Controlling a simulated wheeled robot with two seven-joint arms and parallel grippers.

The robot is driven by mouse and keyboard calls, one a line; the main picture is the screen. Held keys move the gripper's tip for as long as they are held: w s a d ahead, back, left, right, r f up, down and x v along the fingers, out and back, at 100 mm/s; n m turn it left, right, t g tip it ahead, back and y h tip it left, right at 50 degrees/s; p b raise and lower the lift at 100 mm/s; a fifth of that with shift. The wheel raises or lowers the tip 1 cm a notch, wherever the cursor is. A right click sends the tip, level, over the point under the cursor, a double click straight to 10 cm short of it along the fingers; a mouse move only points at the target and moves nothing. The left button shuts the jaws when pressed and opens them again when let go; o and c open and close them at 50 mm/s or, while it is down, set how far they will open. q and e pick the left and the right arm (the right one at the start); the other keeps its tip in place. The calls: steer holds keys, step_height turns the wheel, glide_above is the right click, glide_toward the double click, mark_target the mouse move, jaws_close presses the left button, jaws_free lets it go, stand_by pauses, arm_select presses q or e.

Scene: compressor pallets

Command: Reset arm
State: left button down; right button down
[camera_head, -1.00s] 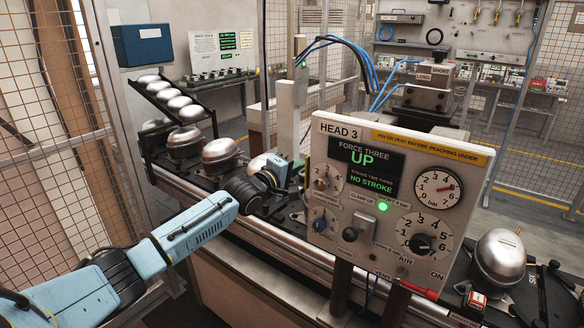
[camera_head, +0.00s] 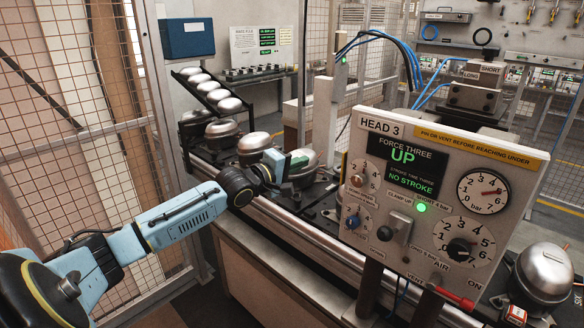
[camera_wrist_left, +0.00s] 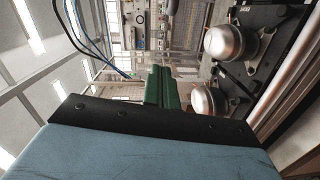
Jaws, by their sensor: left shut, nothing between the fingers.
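My left arm comes in from the left in the head view. Its gripper (camera_head: 300,161) is beside the left edge of the Head 3 panel (camera_head: 364,200), in front of a silver compressor (camera_head: 312,165) that it partly hides. The green fingers (camera_wrist_left: 161,87) are together in the left wrist view, with nothing between them. Two silver compressors (camera_wrist_left: 228,42) lie to their right in that view. My right gripper is not in view.
The panel display (camera_head: 405,163) reads "UP" and "NO STROKE", with a green lamp lit. Compressors (camera_head: 254,146) stand along the conveyor (camera_head: 268,222) behind my gripper. Another compressor (camera_head: 543,272) stands right of the panel. Mesh fencing (camera_head: 75,60) is at the left.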

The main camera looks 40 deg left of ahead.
arm_select(q)
steer(key=shift+s+a, duration=0.2)
steer(key=shift+s, duration=1)
steer(key=s+a+f+m+g+y+b, duration=0.1)
steer(key=s+f+m+g+b, duration=0.15)
steer(key=f, duration=1.05)
steer(key=s+f+m+g+y+b, duration=0.15)
steer(key=s+f, duration=0.25)
steer(key=f, duration=0.9)
steer(key=s+a+f+m+g+y+b, duration=0.15)
steer(key=s+f, duration=0.25)
steer(key=f, duration=1)
steer(key=s+d+f+m+g+b, duration=0.1)
steer(key=s+d+f+m+g, duration=0.2)
steer(key=s+f, duration=0.55)
steer(key=s+d+f+m+g+b, duration=0.15)
steer(key=s+d+f, duration=0.35)
steer(key=f, duration=0.6)
steer(key=s+d+f+m+g+b, duration=0.1)
steer(key=s+d+f+m+g, duration=0.1)
steer(key=s+d+f, duration=0.3)
steer(key=s+d+f+m+g+h+b, duration=0.1)
steer(key=s+d+f, duration=0.3)
steer(key=s, duration=0.9)
steer(key=s+d+f+m+g, duration=0.3)
steer(key=s+d+f+m, duration=0.1)
steer(key=s, duration=0.6)
steer(key=shift+d+f+h+b, duration=0.4)
steer(key=shift+d+f, duration=0.4)
steer(key=shift+d, duration=0.2)
